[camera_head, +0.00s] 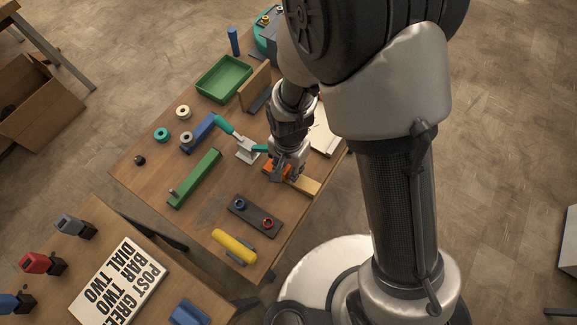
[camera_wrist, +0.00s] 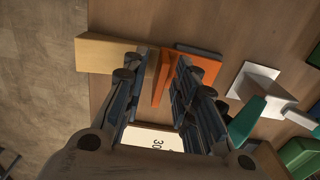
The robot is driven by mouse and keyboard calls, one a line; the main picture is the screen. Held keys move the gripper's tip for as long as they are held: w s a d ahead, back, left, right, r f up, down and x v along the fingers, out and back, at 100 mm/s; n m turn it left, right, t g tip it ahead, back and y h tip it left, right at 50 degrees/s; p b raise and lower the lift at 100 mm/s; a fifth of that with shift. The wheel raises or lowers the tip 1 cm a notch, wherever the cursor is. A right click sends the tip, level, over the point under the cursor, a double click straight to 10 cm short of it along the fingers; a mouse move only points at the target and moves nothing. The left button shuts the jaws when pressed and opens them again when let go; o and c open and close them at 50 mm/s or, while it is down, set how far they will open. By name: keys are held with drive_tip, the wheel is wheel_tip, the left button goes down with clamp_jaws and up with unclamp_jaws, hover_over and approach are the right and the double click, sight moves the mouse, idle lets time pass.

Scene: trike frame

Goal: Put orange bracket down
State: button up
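The orange bracket (camera_wrist: 200,72) is in the wrist view, with a flat orange part to the right and an upright plate between my fingers. My gripper (camera_wrist: 162,80) is around that plate, its fingers apart, with a narrow gap showing at the left finger. In the head view the orange bracket (camera_head: 275,168) is partly hidden behind my gripper (camera_head: 285,176), low over the table's right side. The bracket lies beside a pale wooden block (camera_wrist: 104,53); I cannot tell whether they touch.
A teal-handled tool with a white plate (camera_head: 247,149) is left of the bracket. A green bar (camera_head: 194,179), a dark plate with two rings (camera_head: 255,216) and a yellow cylinder (camera_head: 234,247) lie nearer the front. A green tray (camera_head: 223,79) stands at the back. The table's right edge is close.

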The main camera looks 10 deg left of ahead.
wheel_tip(320, 180, up, 12)
drive_tip(key=p, duration=0.4)
drive_tip(key=shift+d+r, duration=0.1)
drive_tip(key=shift+r, duration=0.1)
drive_tip(key=s+d+r+n+t, duration=0.3)
drive_tip(key=d+r, duration=1.3)
drive_tip(key=r, duration=0.3)
drive_tip(key=s+d+r+n+t, duration=0.1)
drive_tip(key=s+d+r, duration=0.2)
drive_tip(key=s, duration=0.3)
drive_tip(key=shift+s+d+r+n+t, duration=0.2)
drive_tip(key=shift+d+n+t, duration=0.1)
drive_tip(key=shift+d, duration=0.35)
